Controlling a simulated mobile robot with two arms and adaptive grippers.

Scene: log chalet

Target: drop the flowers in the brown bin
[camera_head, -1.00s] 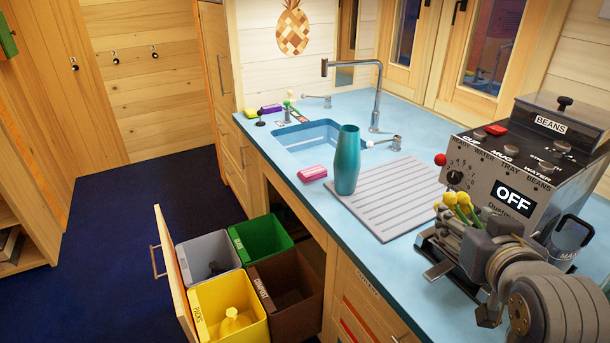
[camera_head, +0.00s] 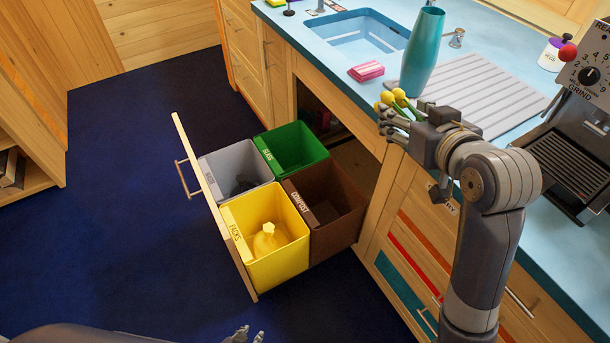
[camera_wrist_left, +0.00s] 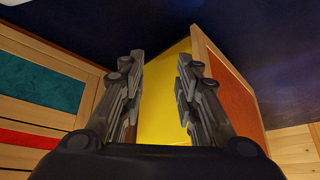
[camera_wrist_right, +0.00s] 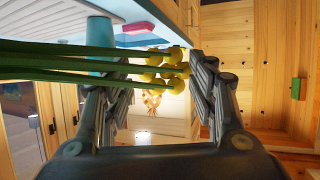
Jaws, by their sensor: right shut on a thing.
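The yellow flowers (camera_head: 400,97) with green stems are held in my right gripper (camera_head: 388,120), beside the counter edge near the teal vase. In the right wrist view the yellow heads (camera_wrist_right: 168,68) and long stems (camera_wrist_right: 60,60) lie across the fingers. The brown bin (camera_head: 336,238), marked COMPOST, stands in the pulled-out drawer, left of and below the flowers. My left gripper (camera_head: 243,335) just shows at the bottom edge; in the left wrist view its fingers (camera_wrist_left: 162,85) are apart and empty, with a yellow bin wall beyond.
A yellow bin (camera_head: 285,268), a grey bin (camera_head: 212,165) and a green bin (camera_head: 305,143) share the drawer. The teal vase (camera_head: 422,55) stands by the sink (camera_head: 365,32), near a pink sponge (camera_head: 366,71). A coffee machine (camera_head: 578,165) is at right. The floor left is clear.

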